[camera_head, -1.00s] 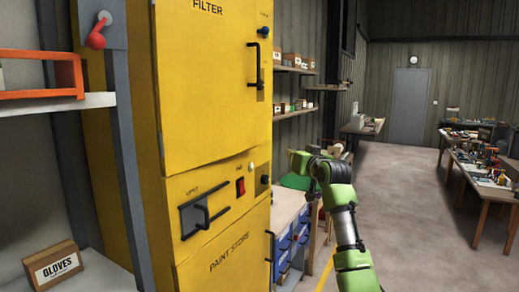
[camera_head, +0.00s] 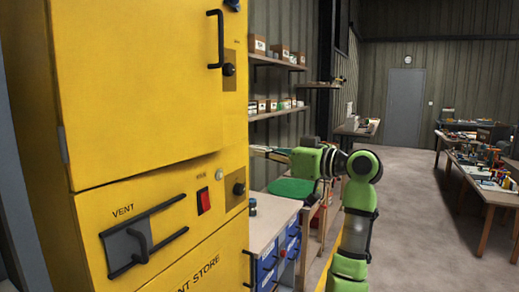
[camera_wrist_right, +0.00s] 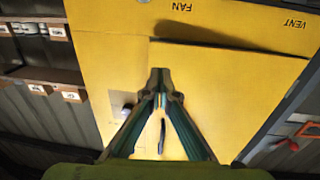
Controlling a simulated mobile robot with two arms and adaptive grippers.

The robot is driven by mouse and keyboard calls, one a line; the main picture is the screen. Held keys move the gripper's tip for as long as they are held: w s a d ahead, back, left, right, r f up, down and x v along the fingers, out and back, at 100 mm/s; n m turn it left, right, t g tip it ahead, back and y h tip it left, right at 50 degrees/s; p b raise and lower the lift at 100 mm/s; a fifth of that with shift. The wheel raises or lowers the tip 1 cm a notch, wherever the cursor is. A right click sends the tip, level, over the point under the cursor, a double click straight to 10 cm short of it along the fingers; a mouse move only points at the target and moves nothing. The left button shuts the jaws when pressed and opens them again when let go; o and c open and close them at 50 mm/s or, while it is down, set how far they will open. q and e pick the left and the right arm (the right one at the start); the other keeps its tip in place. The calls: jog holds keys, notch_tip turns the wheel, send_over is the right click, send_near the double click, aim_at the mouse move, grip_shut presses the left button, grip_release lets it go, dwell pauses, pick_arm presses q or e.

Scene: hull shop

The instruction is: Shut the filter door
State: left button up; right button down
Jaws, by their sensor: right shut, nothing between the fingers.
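The yellow filter door (camera_head: 140,80) is the upper door of the tall yellow cabinet, hinged on the left, with a black bar handle (camera_head: 216,38) at its right. A shadow lies under its lower edge, and it looks slightly ajar; the exact gap is unclear. My right gripper (camera_head: 258,152) is shut and empty, pointing left beside the cabinet's right edge. In the right wrist view its fingertips (camera_wrist_right: 160,76) lie over the door face (camera_wrist_right: 215,85), with the dark handle (camera_wrist_right: 162,136) behind them. Contact cannot be told. My left gripper is not in view.
Below the door are a vent slider (camera_head: 140,240), a red switch (camera_head: 203,201) and a black knob (camera_head: 239,188). A workbench (camera_head: 268,225) with blue drawers stands right of the cabinet, under shelves (camera_head: 282,108) with boxes. Open floor (camera_head: 415,235) lies to the right.

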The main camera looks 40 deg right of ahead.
aim_at(219, 144)
jog(key=p+x, duration=0.3)
jog(key=x, duration=0.7)
jog(key=shift+w+d+p, duration=0.1)
jog(key=shift+w+p, duration=0.1)
jog(key=shift+p, duration=0.1)
jog(key=shift+w+f, duration=0.1)
jog(key=shift+w, duration=0.15)
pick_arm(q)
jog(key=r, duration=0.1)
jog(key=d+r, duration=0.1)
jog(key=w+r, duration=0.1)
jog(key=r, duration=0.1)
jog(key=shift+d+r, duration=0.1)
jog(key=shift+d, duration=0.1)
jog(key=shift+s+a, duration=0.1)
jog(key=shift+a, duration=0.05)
pick_arm(e)
jog(key=shift+w, duration=0.2)
jog(key=x, duration=0.3)
jog(key=shift+w, duration=0.4)
jog(key=shift+s+r, duration=0.15)
jog(key=shift+r, duration=0.1)
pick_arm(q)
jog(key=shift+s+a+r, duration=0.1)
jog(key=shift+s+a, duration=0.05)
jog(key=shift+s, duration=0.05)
